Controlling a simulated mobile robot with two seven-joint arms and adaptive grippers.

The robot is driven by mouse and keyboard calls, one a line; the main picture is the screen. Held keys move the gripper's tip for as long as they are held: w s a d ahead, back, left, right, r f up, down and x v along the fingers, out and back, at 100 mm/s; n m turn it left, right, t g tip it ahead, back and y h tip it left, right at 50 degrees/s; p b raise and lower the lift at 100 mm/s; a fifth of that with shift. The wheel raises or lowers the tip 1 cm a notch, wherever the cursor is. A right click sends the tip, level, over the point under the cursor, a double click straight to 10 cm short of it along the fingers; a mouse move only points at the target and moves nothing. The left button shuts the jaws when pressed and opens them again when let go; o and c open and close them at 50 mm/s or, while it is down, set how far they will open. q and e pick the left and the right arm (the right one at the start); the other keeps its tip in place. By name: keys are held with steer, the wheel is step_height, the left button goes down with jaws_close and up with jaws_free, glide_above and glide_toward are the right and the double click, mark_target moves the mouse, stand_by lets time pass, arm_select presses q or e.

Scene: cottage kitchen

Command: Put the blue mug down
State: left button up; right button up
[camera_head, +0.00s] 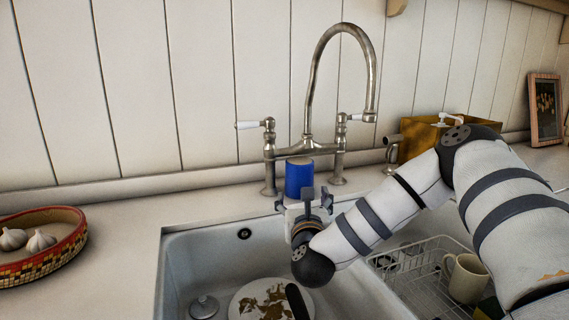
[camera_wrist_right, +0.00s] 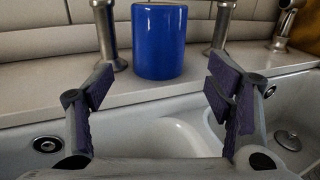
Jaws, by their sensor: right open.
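The blue mug (camera_head: 299,180) stands upright on the counter ledge behind the sink, under the tap between its two posts. It also shows in the right wrist view (camera_wrist_right: 159,42), beyond the fingertips and centred between them. My right gripper (camera_head: 306,196) is in front of the mug, above the sink's back edge. In the right wrist view its fingers (camera_wrist_right: 160,88) are spread wide with nothing between them, apart from the mug. The mug's lower part is partly hidden by the gripper in the head view. My left gripper is not in view.
The tall metal tap (camera_head: 313,100) rises close behind the mug. The sink (camera_head: 190,262) below holds a dirty plate (camera_head: 246,300). A dish rack (camera_head: 408,277) with a cream mug (camera_head: 466,278) is at right. A garlic basket (camera_head: 68,253) is at left; the counter (camera_head: 120,240) beside it is clear.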

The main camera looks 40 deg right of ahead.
mark_target(300, 178)
steer(key=x, duration=0.8)
steer(key=b+x, duration=0.1)
steer(key=x, duration=0.3)
steer(key=shift+a+r, duration=0.1)
steer(key=shift+r, duration=0.15)
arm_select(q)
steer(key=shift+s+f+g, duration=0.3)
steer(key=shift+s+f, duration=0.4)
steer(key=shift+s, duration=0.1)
arm_select(e)
steer(key=shift+r, duration=0.1)
steer(key=shift+c, duration=0.5)
steer(key=c, duration=1.2)
steer(key=shift+c, duration=0.2)
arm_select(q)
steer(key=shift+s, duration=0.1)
arm_select(e)
steer(key=shift+r, duration=0.15)
